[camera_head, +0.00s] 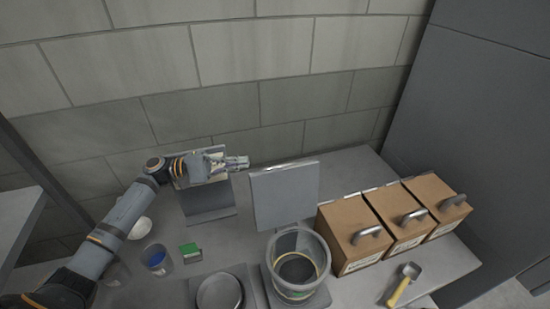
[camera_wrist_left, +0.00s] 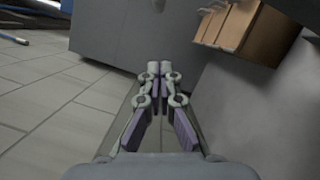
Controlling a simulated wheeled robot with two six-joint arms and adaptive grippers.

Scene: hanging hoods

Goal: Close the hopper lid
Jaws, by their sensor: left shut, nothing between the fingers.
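A flat grey square panel (camera_head: 284,196), which looks like the raised hopper lid, stands upright behind a round grey container (camera_head: 297,268). The container is open at the top and I can see down inside it. My left gripper (camera_head: 243,162) is shut and empty. In the head view it shows just left of the panel's upper left corner, with a small gap in the picture between them. In the left wrist view the fingers (camera_wrist_left: 158,72) are together with nothing between them. The panel is not clear there. My right gripper is not in view.
Several brown boxes (camera_head: 352,232) with grey handles stand right of the container; some show in the left wrist view (camera_wrist_left: 240,28). A yellow-handled scoop (camera_head: 400,289) lies in front. A round dish (camera_head: 219,292), a green block (camera_head: 190,250) and a blue-filled cup (camera_head: 156,260) are left.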

